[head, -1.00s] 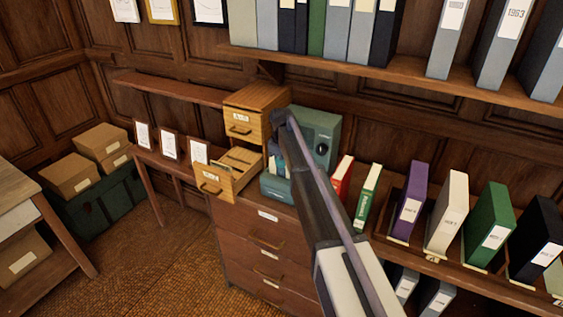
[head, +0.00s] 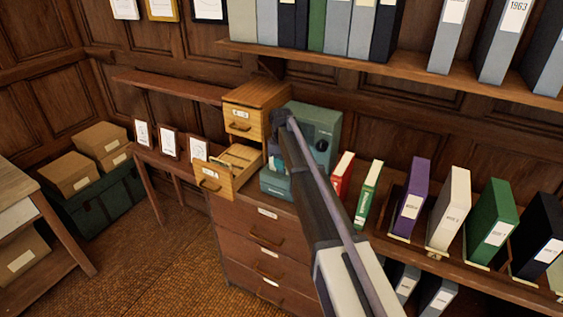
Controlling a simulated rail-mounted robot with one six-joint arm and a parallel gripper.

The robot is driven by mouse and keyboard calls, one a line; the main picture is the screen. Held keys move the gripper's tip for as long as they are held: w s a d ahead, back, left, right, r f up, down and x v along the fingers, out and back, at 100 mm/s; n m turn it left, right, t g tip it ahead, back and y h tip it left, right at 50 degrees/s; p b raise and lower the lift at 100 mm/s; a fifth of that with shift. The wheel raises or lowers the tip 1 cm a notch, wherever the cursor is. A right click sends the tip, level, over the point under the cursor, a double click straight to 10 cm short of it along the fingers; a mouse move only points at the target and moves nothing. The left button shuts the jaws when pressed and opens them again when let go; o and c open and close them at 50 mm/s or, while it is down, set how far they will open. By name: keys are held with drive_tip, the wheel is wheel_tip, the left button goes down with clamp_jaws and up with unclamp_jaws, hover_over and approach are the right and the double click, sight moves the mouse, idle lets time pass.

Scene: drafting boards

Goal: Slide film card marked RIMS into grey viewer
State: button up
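A grey-green viewer (head: 322,122) with a dark round knob stands on top of the brown drawer cabinet, partly hidden behind my arm. Its base (head: 275,184) shows left of my arm. My gripper (head: 278,150) is in front of the viewer, mostly hidden by my own arm; I cannot see its fingers clearly or what is between them. A small wooden card cabinet stands left of the viewer, with its lower drawer (head: 228,172) pulled open and cards (head: 240,156) inside. No RIMS marking is readable.
Red (head: 342,177) and green (head: 367,194) books stand right of my arm, with several binders on the low shelf beyond. A binder shelf (head: 440,75) runs above. Framed papers (head: 168,145) stand on a side table at left.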

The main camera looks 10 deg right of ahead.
drive_tip(key=shift+o, duration=1.1)
wheel_tip(320, 180, up, 11)
drive_tip(key=p, duration=1.1)
drive_tip(key=shift+r, duration=0.1)
drive_tip(key=shift+f, duration=0.2)
